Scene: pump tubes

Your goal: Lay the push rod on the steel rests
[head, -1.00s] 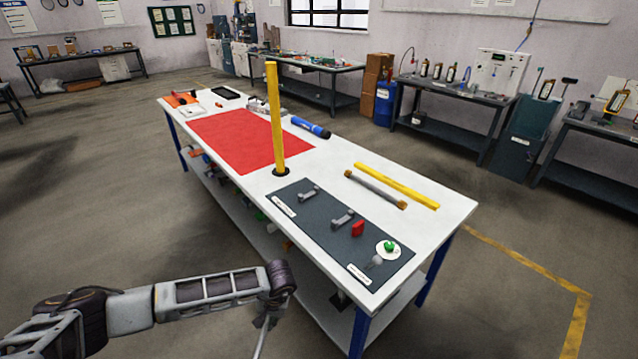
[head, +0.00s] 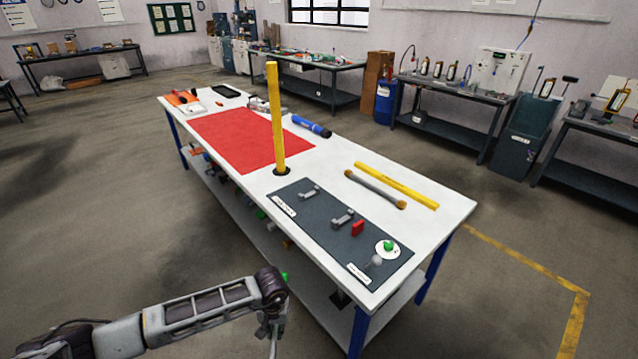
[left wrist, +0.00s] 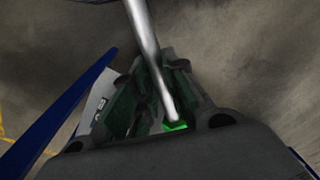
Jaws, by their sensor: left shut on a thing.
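My left gripper (head: 272,318) hangs in front of the table's near edge, at the bottom of the head view. It is shut on a thin silver rod, which I take as the push rod. In the left wrist view the push rod (left wrist: 146,45) runs from the top edge down between the fingers (left wrist: 150,95). A green bit shows beside it at the gripper. Two grey steel rests (head: 310,192) (head: 343,218) stand on the dark mat (head: 322,231), apart from the gripper and rod. My right gripper is out of view.
On the white table (head: 440,222) a yellow bar (head: 278,120) stands upright and another yellow bar (head: 397,185) lies flat. A grey rod with brass-coloured ends (head: 375,190) lies beside the mat.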

